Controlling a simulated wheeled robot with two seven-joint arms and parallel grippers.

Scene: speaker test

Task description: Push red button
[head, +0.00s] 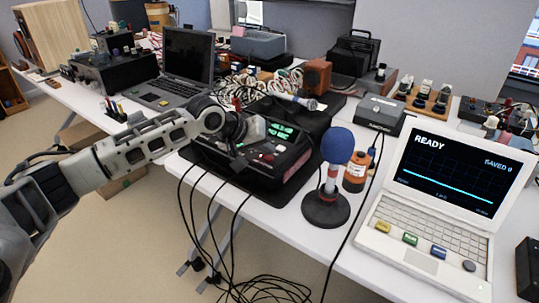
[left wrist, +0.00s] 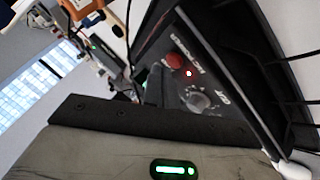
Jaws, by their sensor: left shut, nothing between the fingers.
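A black tester box (head: 285,165) with a green lit display stands on the white table in the middle of the head view. In the left wrist view its dark panel carries a round red button (left wrist: 173,60), a small lit red lamp just below it and a grey knob (left wrist: 197,101). In the head view the button is too small to pick out surely. My left gripper (head: 240,160) is shut and empty, over the left part of the box. The button appears uncovered in the left wrist view; I cannot tell any contact. My right gripper is not in view.
A blue-topped microphone (head: 335,150) on a round stand and an orange bottle (head: 357,172) stand right of the box. A white laptop (head: 430,205) reading READY is farther right. Black cables (head: 215,220) hang over the front edge. A dark laptop (head: 187,55) stands behind my arm.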

